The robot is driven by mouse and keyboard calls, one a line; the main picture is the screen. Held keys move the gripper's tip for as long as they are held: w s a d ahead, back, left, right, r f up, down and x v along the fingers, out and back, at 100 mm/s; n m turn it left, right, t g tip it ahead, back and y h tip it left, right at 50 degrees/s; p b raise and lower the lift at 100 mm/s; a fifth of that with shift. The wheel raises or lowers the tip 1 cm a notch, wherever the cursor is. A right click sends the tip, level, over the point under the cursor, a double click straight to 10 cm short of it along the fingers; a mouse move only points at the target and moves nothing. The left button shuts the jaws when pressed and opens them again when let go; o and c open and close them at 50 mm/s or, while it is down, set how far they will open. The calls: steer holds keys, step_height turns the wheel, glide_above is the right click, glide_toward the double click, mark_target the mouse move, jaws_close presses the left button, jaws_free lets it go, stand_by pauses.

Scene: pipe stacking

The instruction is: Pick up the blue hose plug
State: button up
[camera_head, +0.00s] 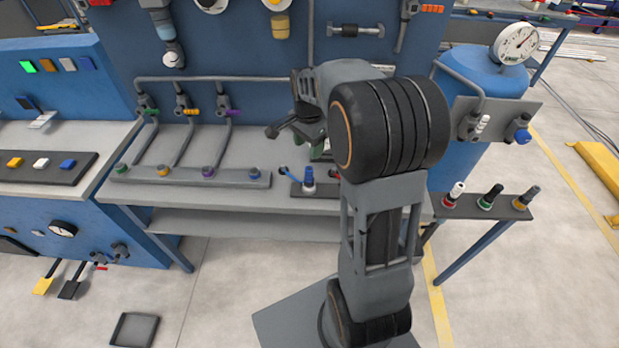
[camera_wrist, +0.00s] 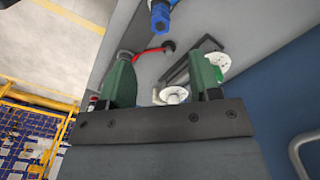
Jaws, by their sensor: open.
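A blue hose plug (camera_head: 308,177) stands upright on a small dark tray (camera_head: 318,190) on the workbench, just left of my arm in the head view. A blue ribbed piece, apparently this plug, shows at the top edge of the wrist view (camera_wrist: 160,16), partly cut off. My gripper (camera_wrist: 163,75) is open, with green fingers on either side. The blue piece lies beyond the fingertips, apart from them. In the head view my arm hides part of the gripper and the bench behind it.
A red hose (camera_wrist: 150,51), a black angled bar (camera_wrist: 190,60) and a white knob (camera_wrist: 173,94) lie near the fingers. A grey rail (camera_head: 190,177) with several coloured fittings is left of the tray. A shelf (camera_head: 470,205) with 3 fittings is on the right.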

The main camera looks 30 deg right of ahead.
mark_target(309, 169)
step_height(309, 169, down, 11)
steer(key=shift+d+f+p, duration=0.1)
steer(key=shift+f+p, duration=0.05)
steer(key=shift+p, duration=0.25)
stand_by(0.4)
jaws_close()
stand_by(0.3)
